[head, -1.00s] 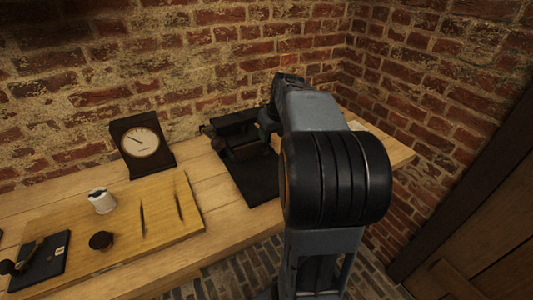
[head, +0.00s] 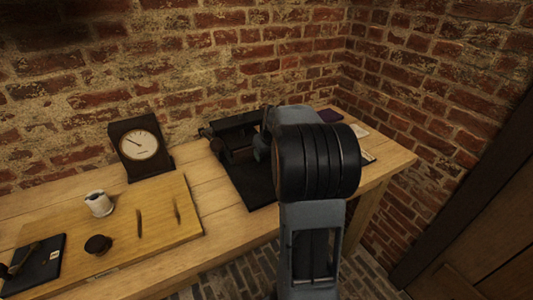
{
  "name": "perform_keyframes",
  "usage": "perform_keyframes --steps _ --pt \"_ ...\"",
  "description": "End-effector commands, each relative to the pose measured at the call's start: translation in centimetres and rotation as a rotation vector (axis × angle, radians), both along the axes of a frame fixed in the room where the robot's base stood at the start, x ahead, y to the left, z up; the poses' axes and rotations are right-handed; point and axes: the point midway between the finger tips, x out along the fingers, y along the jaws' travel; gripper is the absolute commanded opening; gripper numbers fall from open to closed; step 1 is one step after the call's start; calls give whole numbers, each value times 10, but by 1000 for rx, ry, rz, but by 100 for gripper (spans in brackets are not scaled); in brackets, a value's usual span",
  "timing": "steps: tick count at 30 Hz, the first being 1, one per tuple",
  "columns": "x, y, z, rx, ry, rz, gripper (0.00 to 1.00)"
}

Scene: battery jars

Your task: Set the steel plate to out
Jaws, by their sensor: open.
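A dark apparatus (head: 236,152) with a block-like body and a bar along its top stands on a black mat (head: 258,188) on the bench. I cannot pick out a steel plate on it for certain. My gripper (head: 262,142) is at the right side of this apparatus, mostly hidden behind my own arm. Only a small part of it shows, and its fingertips cannot be made out. Whether it touches the apparatus cannot be told. Nothing is visibly held.
A wooden board (head: 160,240) on the left bears a white cup (head: 99,203), a dark round knob (head: 98,244), two thin dark marks or slots and a dark booklet (head: 38,262). A clock (head: 141,147) stands behind. Papers (head: 358,131) lie right. Brick walls close the back and right.

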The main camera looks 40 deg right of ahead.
Motion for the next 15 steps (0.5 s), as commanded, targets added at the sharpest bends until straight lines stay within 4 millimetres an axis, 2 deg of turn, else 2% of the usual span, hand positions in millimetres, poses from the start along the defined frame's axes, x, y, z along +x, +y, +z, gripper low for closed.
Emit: perform_keyframes --steps 2,15 --pt "0 0 0 0 0 0 52" --pt "0 0 0 0 0 0 9"
